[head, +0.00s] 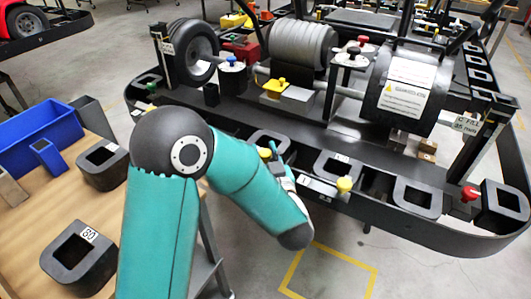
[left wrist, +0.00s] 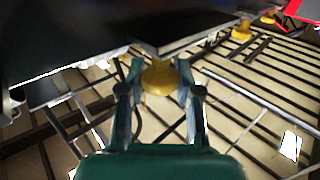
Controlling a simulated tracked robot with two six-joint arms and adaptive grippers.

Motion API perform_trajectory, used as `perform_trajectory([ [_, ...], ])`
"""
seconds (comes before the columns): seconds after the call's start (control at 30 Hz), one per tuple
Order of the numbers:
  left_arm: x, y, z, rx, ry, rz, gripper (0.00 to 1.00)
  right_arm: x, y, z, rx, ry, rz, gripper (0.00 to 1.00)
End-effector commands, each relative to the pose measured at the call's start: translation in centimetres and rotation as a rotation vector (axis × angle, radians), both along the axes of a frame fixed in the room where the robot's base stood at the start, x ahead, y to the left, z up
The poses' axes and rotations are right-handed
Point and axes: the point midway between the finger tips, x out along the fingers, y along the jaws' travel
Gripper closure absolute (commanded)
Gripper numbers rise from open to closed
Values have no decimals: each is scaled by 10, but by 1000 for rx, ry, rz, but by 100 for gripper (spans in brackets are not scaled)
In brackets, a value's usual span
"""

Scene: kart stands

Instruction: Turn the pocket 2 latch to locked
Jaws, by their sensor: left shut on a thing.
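My left gripper (head: 273,158) reaches the front rail of the black kart stand (head: 400,228) and is shut on a yellow latch knob (head: 264,153), partly hidden by the gripper in the head view. In the left wrist view the same yellow knob (left wrist: 160,78) sits between the two fingers of my left gripper (left wrist: 158,84), close under a dark plate. Another yellow knob (head: 344,184) stands to the right on the rail, then a red knob (head: 470,194). I cannot read which pocket number the held latch has. My right gripper is not in view.
Black square-holed blocks sit along the rail, one of them (head: 417,188) between the yellow and red knobs. At left a wooden table (head: 40,225) holds a blue bin (head: 40,132) and a block marked 80 (head: 80,262). A yellow floor square (head: 330,270) lies clear in front.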

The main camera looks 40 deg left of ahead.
Motion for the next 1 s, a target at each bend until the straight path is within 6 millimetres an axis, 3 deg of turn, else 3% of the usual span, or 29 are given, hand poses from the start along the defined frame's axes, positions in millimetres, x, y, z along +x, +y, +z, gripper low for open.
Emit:
perform_trajectory([
  [0.47,-2,2,-3,2,-4,-286,100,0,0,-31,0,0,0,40],
  [1.0,-2,4,-5,4,0,-737,100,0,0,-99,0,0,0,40],
])
